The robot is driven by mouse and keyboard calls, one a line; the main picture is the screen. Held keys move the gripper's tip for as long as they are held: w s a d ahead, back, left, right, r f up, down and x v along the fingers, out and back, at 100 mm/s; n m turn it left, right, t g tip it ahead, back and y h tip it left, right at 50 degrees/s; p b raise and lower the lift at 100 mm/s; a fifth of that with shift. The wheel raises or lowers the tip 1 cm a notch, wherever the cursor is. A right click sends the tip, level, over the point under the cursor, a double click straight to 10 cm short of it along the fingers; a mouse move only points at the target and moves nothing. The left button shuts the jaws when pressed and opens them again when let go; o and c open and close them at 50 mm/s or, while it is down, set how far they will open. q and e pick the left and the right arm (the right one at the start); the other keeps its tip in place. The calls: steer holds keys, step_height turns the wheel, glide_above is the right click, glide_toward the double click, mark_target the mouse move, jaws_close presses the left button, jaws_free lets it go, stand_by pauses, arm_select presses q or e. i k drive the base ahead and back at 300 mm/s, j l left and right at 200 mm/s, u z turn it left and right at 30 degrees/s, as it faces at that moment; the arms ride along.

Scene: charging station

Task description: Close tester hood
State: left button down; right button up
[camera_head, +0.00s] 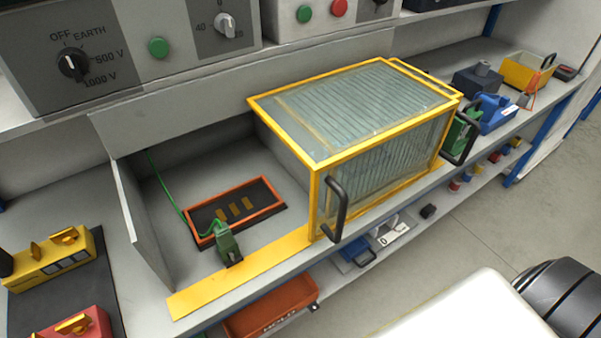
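The tester hood (370,125) is a yellow-framed box with clear, finely lined panels. It stands at the right part of the tester bay, and the left part of the bay is uncovered. In the open part, an orange-rimmed dark tray (272,207) holds small yellow contacts. A green clamp (226,243) with a green cable sits at its front edge. Neither of my grippers is in view.
A yellow strip (240,272) runs along the bay's front edge. Control panels with knobs (72,64) stand behind. Yellow and red devices (62,255) lie at left. A blue item (494,113) and yellow bin (527,73) are at right. The floor (500,215) in front is clear.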

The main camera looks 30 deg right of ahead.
mark_target(343, 217)
steer(key=l+u, duration=0.25)
steer(key=l, duration=0.2)
steer(key=l+u, duration=0.2)
steer(key=l, duration=0.3)
steer(key=k+l+u, duration=0.1)
steer(key=l+u, duration=0.15)
steer(key=l, duration=0.2)
steer(key=k+l+u, duration=0.1)
steer(key=l+u, duration=0.15)
steer(key=l, duration=0.2)
steer(key=k+l+u, duration=0.25)
steer(key=l, duration=0.15)
steer(key=k+l+u, duration=0.2)
steer(key=l, duration=0.25)
steer(key=i, duration=0.1)
